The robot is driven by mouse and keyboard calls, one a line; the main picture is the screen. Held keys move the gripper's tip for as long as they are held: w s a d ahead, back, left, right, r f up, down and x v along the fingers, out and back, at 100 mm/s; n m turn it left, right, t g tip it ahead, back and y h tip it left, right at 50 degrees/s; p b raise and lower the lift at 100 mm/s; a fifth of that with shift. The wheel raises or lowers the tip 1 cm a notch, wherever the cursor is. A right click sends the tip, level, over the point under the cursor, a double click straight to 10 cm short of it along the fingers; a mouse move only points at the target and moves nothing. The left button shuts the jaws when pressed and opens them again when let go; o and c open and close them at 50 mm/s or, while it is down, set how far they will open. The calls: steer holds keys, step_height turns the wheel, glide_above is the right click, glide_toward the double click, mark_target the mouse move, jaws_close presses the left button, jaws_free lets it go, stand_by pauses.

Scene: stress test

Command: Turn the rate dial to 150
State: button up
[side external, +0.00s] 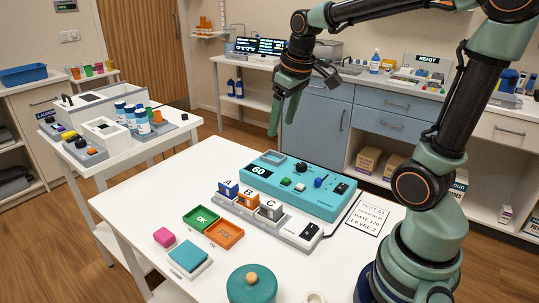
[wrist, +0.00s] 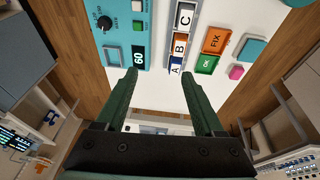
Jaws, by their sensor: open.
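The teal control box (side external: 320,205) lies on the white table, with a display (side external: 259,170) reading 60. My gripper (side external: 281,128) hangs above and behind the box, pointing down, apart from everything. In the wrist view its two green fingers (wrist: 158,73) are spread with nothing between them. The box also has a green button (side external: 285,183) and a blue lever (side external: 319,182).
Blocks A, B and C (side external: 248,198) stand in a grey rack before the box. A printed card (side external: 368,218) lies right.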

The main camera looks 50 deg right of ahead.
steer(key=w+d+f+g, duration=0.2)
steer(key=w+d+f, duration=0.1)
steer(key=d, duration=0.6)
steer(key=g, duration=0.1)
glide_toward(302, 164)
steer(key=shift+y, duration=0.4)
steer(key=f, duration=0.8)
steer(key=shift+d+f, duration=0.25)
steer(key=shift+f, duration=0.1)
jaws_close()
